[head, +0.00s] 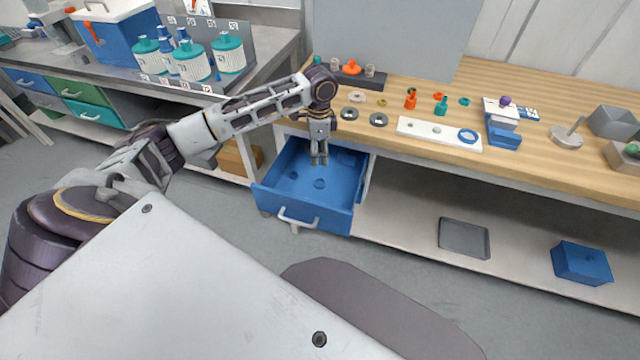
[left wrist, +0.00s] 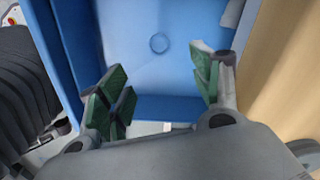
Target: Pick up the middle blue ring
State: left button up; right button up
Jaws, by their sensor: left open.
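A blue drawer (head: 283,195) stands pulled out under the wooden bench, and it fills much of the left wrist view (left wrist: 120,25). A blue ring (head: 320,184) lies on its blue floor, and a ring also shows in the left wrist view (left wrist: 159,43). Another small dark-blue round shape (head: 293,175) lies to its left. Which one is the middle ring I cannot tell. My left gripper (head: 319,162) points down over the drawer, open and empty, with its green-padded fingers (left wrist: 160,95) spread apart. Another blue ring (head: 468,136) lies on a white board (head: 425,130) on the bench.
The wooden bench top (head: 560,150) carries grey rings (head: 379,119), small bottles (head: 410,99) and a blue stand (head: 503,135). A grey tray (head: 464,238) and a blue box (head: 581,264) sit on the lower shelf. The drawer walls surround the space below my left gripper.

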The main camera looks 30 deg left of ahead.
pick_arm(q)
jog(key=shift+f, duration=0.1)
notch_tip(320, 180, down, 8)
jog(key=shift+r+b, duration=0.25)
jog(key=shift+b, duration=0.45)
jog(key=shift+f, duration=0.45)
pick_arm(e)
jog(key=shift+w+a+r, duration=0.95)
jog(key=shift+a+r, duration=0.15)
jog(key=shift+a, duration=0.05)
